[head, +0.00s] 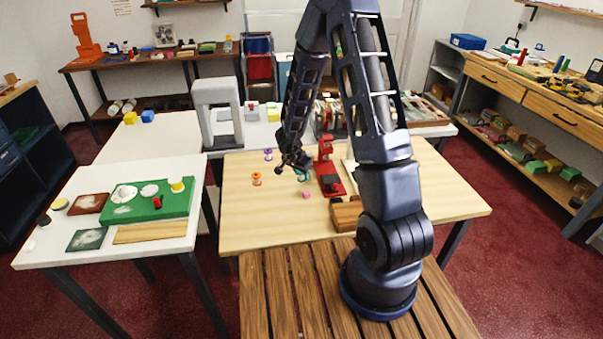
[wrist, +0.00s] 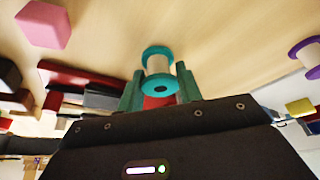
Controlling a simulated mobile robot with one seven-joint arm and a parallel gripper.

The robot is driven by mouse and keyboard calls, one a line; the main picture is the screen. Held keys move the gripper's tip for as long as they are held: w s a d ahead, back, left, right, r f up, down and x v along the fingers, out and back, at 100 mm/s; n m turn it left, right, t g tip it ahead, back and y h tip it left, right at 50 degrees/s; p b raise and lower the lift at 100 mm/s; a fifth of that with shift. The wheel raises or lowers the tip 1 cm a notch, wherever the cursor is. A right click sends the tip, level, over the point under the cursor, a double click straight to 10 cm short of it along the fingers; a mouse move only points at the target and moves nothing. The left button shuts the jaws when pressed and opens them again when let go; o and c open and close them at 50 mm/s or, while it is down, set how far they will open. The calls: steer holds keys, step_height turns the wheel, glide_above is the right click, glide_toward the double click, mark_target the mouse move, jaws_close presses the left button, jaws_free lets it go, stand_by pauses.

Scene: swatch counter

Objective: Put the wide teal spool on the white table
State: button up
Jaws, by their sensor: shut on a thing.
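The teal spool (wrist: 158,85) has teal flanges and a pale middle. In the wrist view it sits between the two fingers of my gripper (wrist: 160,92), which is shut on it. In the head view, my gripper (head: 293,165) is over the wooden table, with the teal spool (head: 303,175) partly hidden at its fingers. I cannot tell whether the spool touches the wood. A white table (head: 112,178) stands at the left front, apart from the wooden table. Another white surface (head: 150,142) lies behind it.
An orange spool (head: 256,178), a purple spool (head: 268,154) and a pink block (head: 306,194) are near my gripper on the wooden table. A red tool (head: 328,175) stands just right. A green board (head: 150,205) with several items covers much of the front white table.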

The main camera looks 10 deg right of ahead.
steer(key=shift+f, duration=0.1)
steer(key=o, duration=1)
steer(key=shift+o, duration=0.2)
steer(key=v, duration=1.2)
steer(key=w+r+n+t+y, duration=0.1)
steer(key=w+r+t+y, duration=0.15)
steer(key=r, duration=0.45)
steer(key=w+r+n+t+y, duration=0.1)
steer(key=w+r+n+t, duration=0.15)
steer(key=r, duration=0.45)
steer(key=s+d+r+n+y, duration=0.1)
steer(key=s+r+n+y, duration=0.1)
steer(key=s+r, duration=0.4)
steer(key=s+d+r+n+g+y, duration=0.1)
steer(key=s+r+n, duration=0.2)
steer(key=s+r, duration=0.3)
steer(key=s, duration=0.2)
steer(key=shift+s+d+r+y, duration=0.35)
steer(key=shift+s+r, duration=0.05)
steer(key=shift+o, duration=0.4)
steer(key=s+d+g+h, duration=0.2)
steer(key=s+d+h, duration=0.2)
steer(key=s+d, duration=0.7)
steer(key=s, duration=0.3)
steer(key=shift+s+d+r+g, duration=0.25)
steer(key=shift+d+r+g, duration=0.05)
steer(key=shift+r, duration=0.05)
